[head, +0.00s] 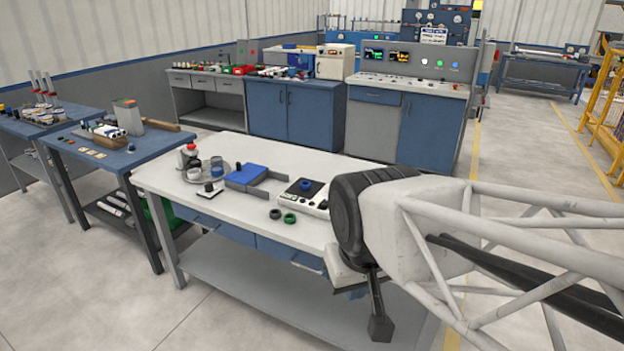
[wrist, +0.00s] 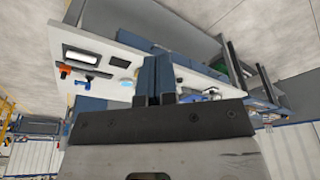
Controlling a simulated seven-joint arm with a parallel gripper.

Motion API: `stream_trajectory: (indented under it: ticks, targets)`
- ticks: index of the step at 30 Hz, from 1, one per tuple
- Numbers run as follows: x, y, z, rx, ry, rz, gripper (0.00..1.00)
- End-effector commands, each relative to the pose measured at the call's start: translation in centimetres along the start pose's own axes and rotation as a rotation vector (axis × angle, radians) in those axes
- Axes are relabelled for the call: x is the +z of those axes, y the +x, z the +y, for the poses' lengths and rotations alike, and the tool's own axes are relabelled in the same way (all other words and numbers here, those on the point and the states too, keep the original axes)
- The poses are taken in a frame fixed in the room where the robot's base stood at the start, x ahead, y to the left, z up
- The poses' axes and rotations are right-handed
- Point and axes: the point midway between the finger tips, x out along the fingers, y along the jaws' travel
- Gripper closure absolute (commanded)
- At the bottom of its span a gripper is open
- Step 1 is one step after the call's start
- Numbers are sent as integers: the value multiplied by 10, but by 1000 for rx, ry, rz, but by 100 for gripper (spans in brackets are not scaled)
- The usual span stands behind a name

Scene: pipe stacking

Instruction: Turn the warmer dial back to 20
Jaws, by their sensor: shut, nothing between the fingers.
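A low white device (head: 318,209) with a dark top plate sits on the white-topped workbench (head: 232,211), a blue ring (head: 306,185) on its plate. It looks like the warmer. Its right part is hidden behind my arm, and I cannot make out a dial or its setting. My gripper (head: 380,328) hangs low in front of the bench, apart from the device. In the wrist view the two blue fingers (wrist: 155,78) are together with nothing held.
A blue block with grey arms (head: 247,177) and a round tray of containers (head: 207,174) stand farther left. The bench's front strip is mostly clear. A yellow fence (head: 600,110) stands at right.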

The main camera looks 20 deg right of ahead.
Motion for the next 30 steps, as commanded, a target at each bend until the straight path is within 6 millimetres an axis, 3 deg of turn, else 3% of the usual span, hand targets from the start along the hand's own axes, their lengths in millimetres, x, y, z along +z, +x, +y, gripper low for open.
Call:
stream_trajectory:
  ticks: [1, 7, 12, 17, 30]
  targets:
    - [0, 0, 0, 0, 0, 0, 95]
    - [-6, -1, 0, 0, 6, -2, 65]
    - [-25, -4, 2, 2, 26, -9, 41]
    - [-56, -9, 6, 4, 59, -18, 41]
    - [-161, -10, 21, 13, 173, -50, 41]
